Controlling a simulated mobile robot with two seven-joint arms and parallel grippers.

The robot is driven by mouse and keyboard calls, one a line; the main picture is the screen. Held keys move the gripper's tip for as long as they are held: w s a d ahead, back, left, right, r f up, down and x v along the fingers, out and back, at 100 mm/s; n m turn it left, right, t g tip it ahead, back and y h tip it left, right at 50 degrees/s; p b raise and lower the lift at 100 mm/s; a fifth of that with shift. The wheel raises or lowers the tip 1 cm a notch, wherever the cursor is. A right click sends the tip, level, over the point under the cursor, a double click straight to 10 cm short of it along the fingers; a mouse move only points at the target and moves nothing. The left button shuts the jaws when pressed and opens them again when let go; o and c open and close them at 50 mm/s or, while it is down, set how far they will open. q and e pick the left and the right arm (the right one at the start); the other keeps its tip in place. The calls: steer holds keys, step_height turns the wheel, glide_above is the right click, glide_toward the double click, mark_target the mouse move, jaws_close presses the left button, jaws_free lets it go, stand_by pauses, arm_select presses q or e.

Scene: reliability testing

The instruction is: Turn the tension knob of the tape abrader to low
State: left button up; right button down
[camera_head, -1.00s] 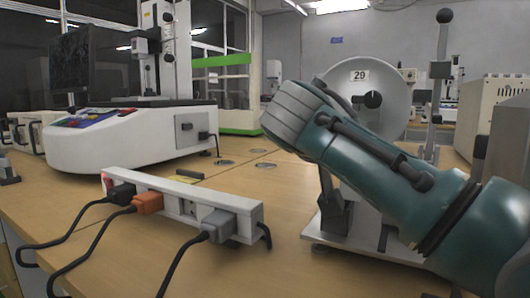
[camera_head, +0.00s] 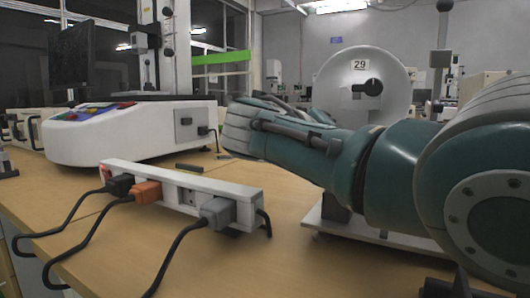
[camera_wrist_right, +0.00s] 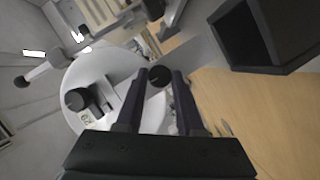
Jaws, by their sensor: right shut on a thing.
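The tape abrader shows in the head view as a large pale grey disc (camera_head: 335,88) with a "29" label and a black knob (camera_head: 373,87) on its face. In the right wrist view the disc (camera_wrist_right: 98,72) is at the left, with its black face knob (camera_wrist_right: 75,100). A small round black knob (camera_wrist_right: 159,76) sits between the fingertips of my right gripper (camera_wrist_right: 158,82), which is shut on it. I cannot read any marking on this small knob. In the head view my teal right arm hides the right gripper and the abrader's lower middle. My left gripper is not in view.
In the wrist view a dark box-like part (camera_wrist_right: 250,35) is close at upper right.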

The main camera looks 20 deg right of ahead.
steer(key=shift+n, duration=0.3)
steer(key=c, duration=0.5)
jaws_free()
steer(key=shift+s+a, duration=0.1)
steer(key=shift+a, duration=0.2)
steer(key=p+v, duration=0.1)
steer(key=v, duration=0.8)
steer(key=shift+a+p, duration=0.2)
steer(key=shift+p, duration=0.2)
